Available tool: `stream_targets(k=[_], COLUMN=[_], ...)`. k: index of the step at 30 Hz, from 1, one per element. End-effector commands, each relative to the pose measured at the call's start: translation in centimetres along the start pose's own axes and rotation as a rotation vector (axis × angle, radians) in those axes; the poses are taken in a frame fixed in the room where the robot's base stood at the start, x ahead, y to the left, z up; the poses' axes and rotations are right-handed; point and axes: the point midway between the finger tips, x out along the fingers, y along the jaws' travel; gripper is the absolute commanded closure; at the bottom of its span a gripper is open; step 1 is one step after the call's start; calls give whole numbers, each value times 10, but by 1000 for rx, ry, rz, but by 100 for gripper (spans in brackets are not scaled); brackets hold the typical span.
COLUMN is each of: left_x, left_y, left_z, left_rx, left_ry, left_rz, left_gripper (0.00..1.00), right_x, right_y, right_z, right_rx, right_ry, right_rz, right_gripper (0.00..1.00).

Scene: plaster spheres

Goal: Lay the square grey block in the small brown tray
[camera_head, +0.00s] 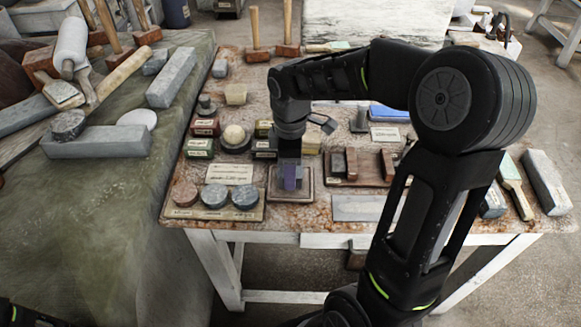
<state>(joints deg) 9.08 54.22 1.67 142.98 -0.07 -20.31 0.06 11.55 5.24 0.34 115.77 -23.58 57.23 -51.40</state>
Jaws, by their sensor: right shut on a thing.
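The small brown tray (308,194) lies near the front edge of the stained table. My right gripper (290,165) comes down over it from above, its dark fingers pointing down. It is shut on the square grey block (291,182), which looks greyish purple here. The block is low over the middle of the tray, within its rim in this view. I cannot tell whether it touches the tray floor. My gripper hides the block's upper part and the back of the tray. My left gripper is not in view.
A board with three round stone discs (216,197) is left of the tray, with a paper label (229,174) behind it. A wooden holder with brown blocks (350,165) stands to the right. A flat grey plate (358,208) lies front right.

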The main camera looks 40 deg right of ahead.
Motion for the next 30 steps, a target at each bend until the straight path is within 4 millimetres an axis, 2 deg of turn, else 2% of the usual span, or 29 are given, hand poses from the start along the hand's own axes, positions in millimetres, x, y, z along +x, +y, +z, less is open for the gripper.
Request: stream_targets(k=[19,20,27,30], left_x=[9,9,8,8], left_y=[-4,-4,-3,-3], left_z=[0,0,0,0], left_rx=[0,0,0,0], left_ry=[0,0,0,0], left_rz=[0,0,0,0], left_gripper=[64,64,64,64], right_x=[13,13,13,13], right_y=[0,0,0,0], right_z=[0,0,0,0], right_rx=[0,0,0,0], right_ry=[0,0,0,0], right_rz=[0,1,0,0], right_gripper=[100,49,29,24])
